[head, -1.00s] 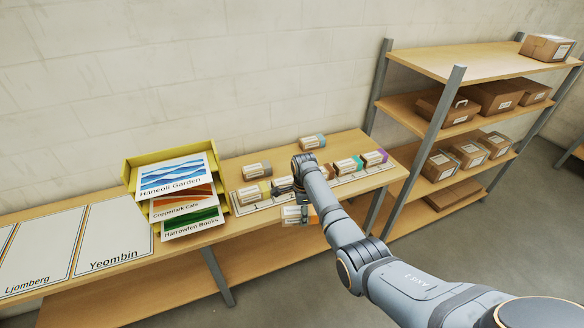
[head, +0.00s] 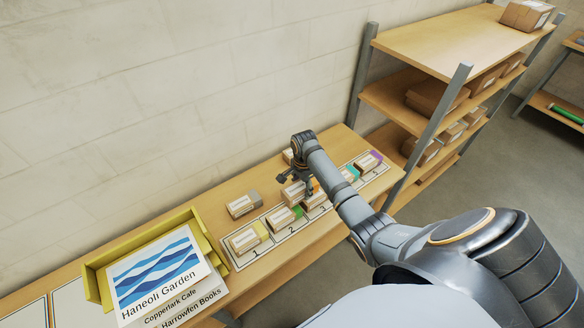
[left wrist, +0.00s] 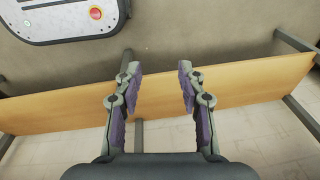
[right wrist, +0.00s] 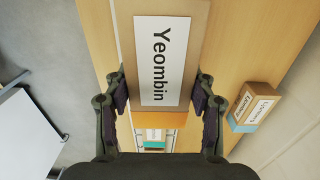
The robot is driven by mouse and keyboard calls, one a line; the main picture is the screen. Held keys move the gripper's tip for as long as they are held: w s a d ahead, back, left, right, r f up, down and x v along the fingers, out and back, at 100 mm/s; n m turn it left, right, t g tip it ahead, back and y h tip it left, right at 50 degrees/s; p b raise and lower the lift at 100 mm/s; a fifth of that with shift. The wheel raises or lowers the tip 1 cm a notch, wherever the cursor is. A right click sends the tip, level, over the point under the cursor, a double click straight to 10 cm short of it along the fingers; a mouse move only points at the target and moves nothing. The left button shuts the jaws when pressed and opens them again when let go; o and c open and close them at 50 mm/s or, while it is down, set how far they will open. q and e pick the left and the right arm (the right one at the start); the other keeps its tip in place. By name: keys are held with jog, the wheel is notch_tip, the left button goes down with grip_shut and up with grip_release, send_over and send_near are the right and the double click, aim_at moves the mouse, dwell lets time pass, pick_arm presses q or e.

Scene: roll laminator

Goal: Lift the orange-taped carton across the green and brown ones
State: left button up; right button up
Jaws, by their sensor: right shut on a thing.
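My right gripper (head: 311,184) is shut on the orange-taped carton (head: 294,193), near slots 2 and 3 of the numbered strip. In the right wrist view the carton (right wrist: 160,60) lies between the fingers, with a "Yeombin" label and an orange end. The green-taped carton (head: 281,219) stands on slot 2, close to the held one in the picture. A carton that may be the brown-taped one (head: 315,201) is partly hidden behind my arm at slot 3. My left gripper (left wrist: 160,90) is open and empty, seen only in its wrist view.
A yellow-taped carton (head: 247,240) is on slot 1; teal (head: 349,174) and purple (head: 369,162) ones stand right of my arm. A grey-taped carton (head: 243,204) stands behind the strip. A yellow tray (head: 97,285) of signs is at left, shelving (head: 440,50) at right.

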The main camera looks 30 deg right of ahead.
aim_at(303, 196)
jog(key=shift+s+r, duration=0.25)
jog(key=shift+s, duration=0.45)
jog(key=shift+s+a+f+b, duration=0.15)
jog(key=shift+f+b, duration=0.25)
jog(key=shift+b, duration=0.4)
jog(key=f+b, duration=0.3)
jog(key=shift+w+b, duration=0.3)
jog(key=shift+w, duration=0.1)
jog(key=shift+s, duration=0.1)
pick_arm(q)
jog(key=s+f, duration=0.3)
jog(key=f, duration=0.2)
jog(key=shift+s+d+f, duration=0.2)
jog(key=shift+s, duration=0.15)
jog(key=shift+w, duration=0.2)
pick_arm(e)
jog(key=shift+f, duration=0.35)
pick_arm(q)
jog(key=shift+w, duration=0.15)
pick_arm(e)
jog(key=o, duration=1.3)
